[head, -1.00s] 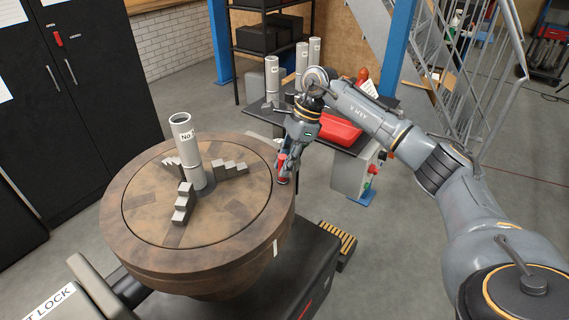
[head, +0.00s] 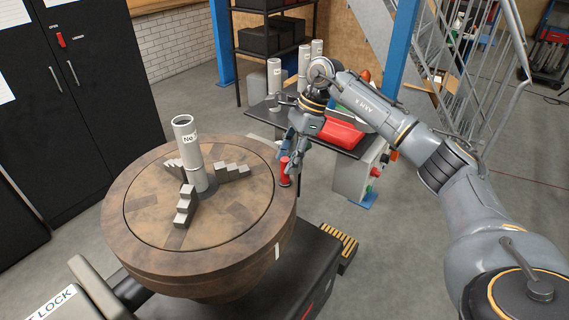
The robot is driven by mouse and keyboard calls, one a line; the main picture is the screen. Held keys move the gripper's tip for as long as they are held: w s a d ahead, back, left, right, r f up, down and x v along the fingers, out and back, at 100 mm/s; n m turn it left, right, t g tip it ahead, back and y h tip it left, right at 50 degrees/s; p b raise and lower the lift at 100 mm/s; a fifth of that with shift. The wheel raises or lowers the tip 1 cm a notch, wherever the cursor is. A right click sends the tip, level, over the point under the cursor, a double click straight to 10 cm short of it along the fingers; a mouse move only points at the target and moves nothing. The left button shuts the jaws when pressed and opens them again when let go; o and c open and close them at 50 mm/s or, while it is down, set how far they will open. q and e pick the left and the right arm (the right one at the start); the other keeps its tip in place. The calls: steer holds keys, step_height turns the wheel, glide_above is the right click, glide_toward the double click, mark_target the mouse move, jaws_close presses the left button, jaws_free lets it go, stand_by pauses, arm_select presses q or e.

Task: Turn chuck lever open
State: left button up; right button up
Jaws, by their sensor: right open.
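The round brown chuck (head: 150,215) has stepped grey jaws (head: 184,207) around an upright grey tube (head: 187,152) with a "No" label. The red-handled chuck lever (head: 285,170) stands at the chuck's right edge. My right gripper (head: 292,166) points down beside the lever and partly overlaps it in the view. It is open, and I cannot tell if a finger touches the lever. My left gripper is out of view.
A dark table (head: 262,112) behind the chuck holds several grey tubes (head: 303,62) and a red bin (head: 340,133). A control box (head: 352,178) with a red button stands at its right. A black cabinet (head: 95,100) is at the left.

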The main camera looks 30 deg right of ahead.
steer(key=v, duration=0.9)
steer(key=shift+r, duration=0.25)
